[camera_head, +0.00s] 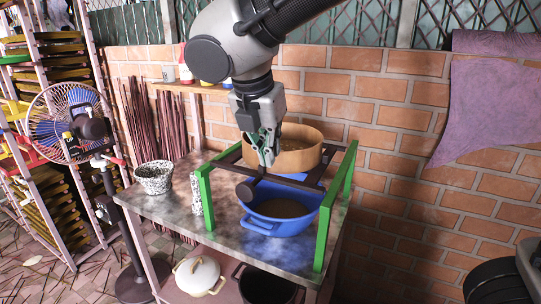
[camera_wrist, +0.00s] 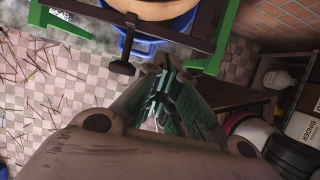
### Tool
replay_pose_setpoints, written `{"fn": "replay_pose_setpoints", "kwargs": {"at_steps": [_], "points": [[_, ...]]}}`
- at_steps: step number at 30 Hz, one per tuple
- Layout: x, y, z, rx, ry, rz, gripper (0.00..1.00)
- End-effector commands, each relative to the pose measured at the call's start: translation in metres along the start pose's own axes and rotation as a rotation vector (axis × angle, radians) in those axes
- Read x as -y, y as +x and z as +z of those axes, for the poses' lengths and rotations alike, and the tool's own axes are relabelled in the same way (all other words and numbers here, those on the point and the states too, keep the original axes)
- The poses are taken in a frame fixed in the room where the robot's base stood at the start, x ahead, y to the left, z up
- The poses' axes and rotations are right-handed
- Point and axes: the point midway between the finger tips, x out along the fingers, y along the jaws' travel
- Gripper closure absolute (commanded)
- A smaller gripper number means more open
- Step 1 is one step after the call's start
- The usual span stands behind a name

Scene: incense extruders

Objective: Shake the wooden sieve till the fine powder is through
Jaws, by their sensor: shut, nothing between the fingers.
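The round wooden sieve (camera_head: 302,161) rests on a dark sliding frame between green rails, above a blue basin (camera_head: 270,226) with brown powder in it. Part of the sieve shows at the top of the wrist view (camera_wrist: 165,5). The frame's dark handle (camera_head: 246,191) sticks out at the front and also shows in the wrist view (camera_wrist: 122,67). My gripper (camera_head: 267,160) is shut and empty; in the head view it overlaps the sieve's left front. In the wrist view my gripper (camera_wrist: 165,68) is beside the handle, apart from it. The sieve's inside is mostly hidden.
The green stand (camera_head: 328,235) is on a grey metal table (camera_head: 165,207). A speckled bowl (camera_head: 154,178) and a speckled cylinder (camera_head: 196,194) stand at the left. A fan (camera_head: 75,122) and drying racks are further left; a brick wall (camera_head: 400,140) is behind.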

Motion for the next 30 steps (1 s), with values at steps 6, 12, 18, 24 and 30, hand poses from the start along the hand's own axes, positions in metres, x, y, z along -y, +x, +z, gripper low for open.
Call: {"fn": "replay_pose_setpoints", "kwargs": {"at_steps": [6, 12, 18, 24, 30], "points": [[0.0, 0.0, 0.0, 0.0, 0.0, 0.0, 1.0], [0.0, 0.0, 0.0, 0.0, 0.0, 0.001, 1.0], [-0.014, -0.009, -0.035, 0.0, -0.083, 0.023, 1.0], [-0.034, -0.036, -0.106, -0.003, -0.169, 0.048, 1.0], [-0.032, -0.048, -0.119, -0.003, -0.043, 0.014, 1.0]]}}
